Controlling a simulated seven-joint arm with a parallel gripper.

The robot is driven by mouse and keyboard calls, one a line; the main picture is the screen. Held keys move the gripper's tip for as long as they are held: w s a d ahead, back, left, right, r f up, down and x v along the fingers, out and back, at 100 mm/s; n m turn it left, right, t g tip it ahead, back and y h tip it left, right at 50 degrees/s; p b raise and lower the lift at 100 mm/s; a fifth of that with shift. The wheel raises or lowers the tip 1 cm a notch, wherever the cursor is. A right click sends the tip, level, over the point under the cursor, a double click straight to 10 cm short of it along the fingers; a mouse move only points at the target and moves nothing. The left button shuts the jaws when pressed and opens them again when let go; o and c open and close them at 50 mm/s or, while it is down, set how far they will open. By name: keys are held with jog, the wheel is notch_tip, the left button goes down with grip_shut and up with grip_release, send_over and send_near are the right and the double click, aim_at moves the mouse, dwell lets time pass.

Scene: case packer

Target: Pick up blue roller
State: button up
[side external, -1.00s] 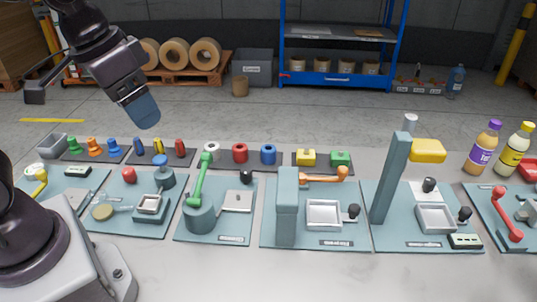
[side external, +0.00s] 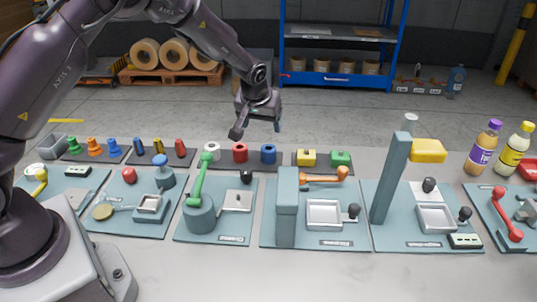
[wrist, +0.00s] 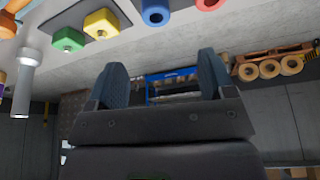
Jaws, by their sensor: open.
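The blue roller (side external: 268,154) is a short blue cylinder with a hole in its top. It stands at the right end of a dark strip, beside a red roller (side external: 240,152) and a white roller (side external: 212,150). In the wrist view the blue roller (wrist: 155,12) is partly cut off by the top edge. My gripper (side external: 257,130) hangs above and behind the red and blue rollers, apart from them. Its two fingers are spread with nothing between them, as the wrist view (wrist: 160,70) also shows.
Yellow (side external: 306,157) and green (side external: 340,158) blocks stand just right of the blue roller. A green-armed fixture (side external: 200,200) stands in front of the rollers, with a grey post (side external: 287,205) to its right. Small coloured cylinders (side external: 159,152) stand to the left.

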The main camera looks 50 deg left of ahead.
send_over(269, 149)
jog(key=s+d, duration=0.1)
jog(key=s, duration=0.2)
notch_tip(269, 149, down, 7)
jog(key=shift+d, duration=0.15)
jog(key=shift+w+d+x, duration=0.1)
jog(key=shift+d+x, duration=0.05)
jog(key=shift+x, duration=1.2)
jog(key=shift+w+d+x, duration=0.15)
jog(key=shift+x, duration=1.2)
jog(key=shift+c, duration=0.4)
jog(key=c, duration=0.9)
